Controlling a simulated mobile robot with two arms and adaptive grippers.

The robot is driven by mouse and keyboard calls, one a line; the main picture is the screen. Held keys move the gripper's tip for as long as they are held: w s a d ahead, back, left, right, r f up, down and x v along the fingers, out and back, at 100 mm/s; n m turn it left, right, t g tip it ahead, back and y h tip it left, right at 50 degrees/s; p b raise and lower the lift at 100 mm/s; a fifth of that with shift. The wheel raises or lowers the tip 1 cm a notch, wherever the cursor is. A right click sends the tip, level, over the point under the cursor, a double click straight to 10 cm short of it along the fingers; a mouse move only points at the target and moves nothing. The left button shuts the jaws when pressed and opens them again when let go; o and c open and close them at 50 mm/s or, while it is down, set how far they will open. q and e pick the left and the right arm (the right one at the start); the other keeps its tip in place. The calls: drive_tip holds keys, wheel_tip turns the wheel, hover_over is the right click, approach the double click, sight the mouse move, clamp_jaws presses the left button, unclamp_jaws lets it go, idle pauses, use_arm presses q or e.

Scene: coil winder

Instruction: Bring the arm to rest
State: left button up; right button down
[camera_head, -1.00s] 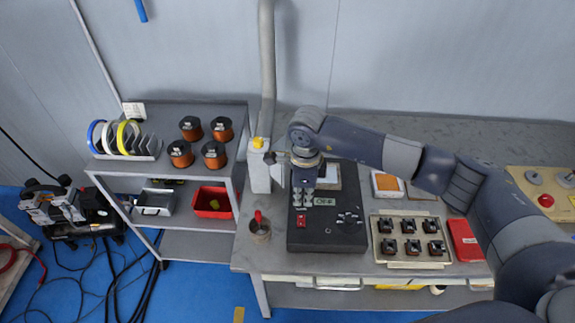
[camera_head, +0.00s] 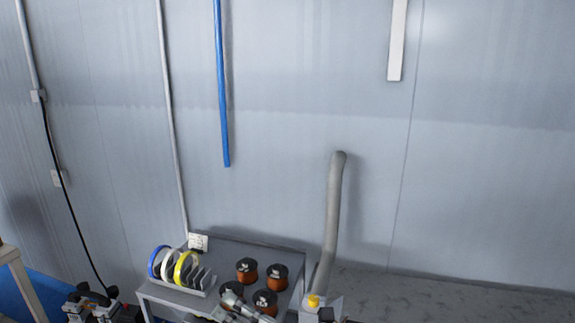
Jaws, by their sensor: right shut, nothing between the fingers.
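In the head view only a small part of my right gripper (camera_head: 236,300) shows at the bottom edge, in front of the copper spools. It is shut and empty. Most of my right arm is out of the picture. My left gripper is not in view.
A grey shelf (camera_head: 230,248) carries several copper spools (camera_head: 277,277) and a rack of blue, white and yellow rings (camera_head: 185,270). A blue pipe (camera_head: 222,90) hangs on the wall.

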drive_tip(key=w+d+m+t+h, duration=0.55)
drive_tip(key=d+m+t, duration=0.3)
drive_tip(key=m, duration=0.35)
drive_tip(key=d+f+m+h, duration=0.9)
drive_tip(key=d+m+h, duration=0.3)
drive_tip(key=m, duration=0.1)
drive_tip(key=s+d+f+m+g+h, duration=0.2)
drive_tip(key=s+d+f+m+g, duration=0.3)
drive_tip(key=f, duration=0.4)
drive_tip(key=s+d+f+m+g, duration=0.2)
drive_tip(key=s+f+g, duration=0.35)
drive_tip(key=s, duration=0.55)
drive_tip(key=s+d+f+m+g, duration=0.2)
drive_tip(key=s+f+g, duration=0.3)
drive_tip(key=s, duration=0.5)
wheel_tip(320, 180, down, 31)
drive_tip(key=s+b, duration=0.2)
drive_tip(key=b, duration=0.1)
drive_tip(key=s+d+f+g+b, duration=0.1)
drive_tip(key=s+d+f+b, duration=0.1)
drive_tip(key=s+f, duration=1.4)
wheel_tip(320, 180, down, 2)
drive_tip(key=shift+s+d+f+n+b, duration=0.2)
drive_tip(key=shift+d+n+b, duration=0.1)
drive_tip(key=shift+d+b, duration=0.15)
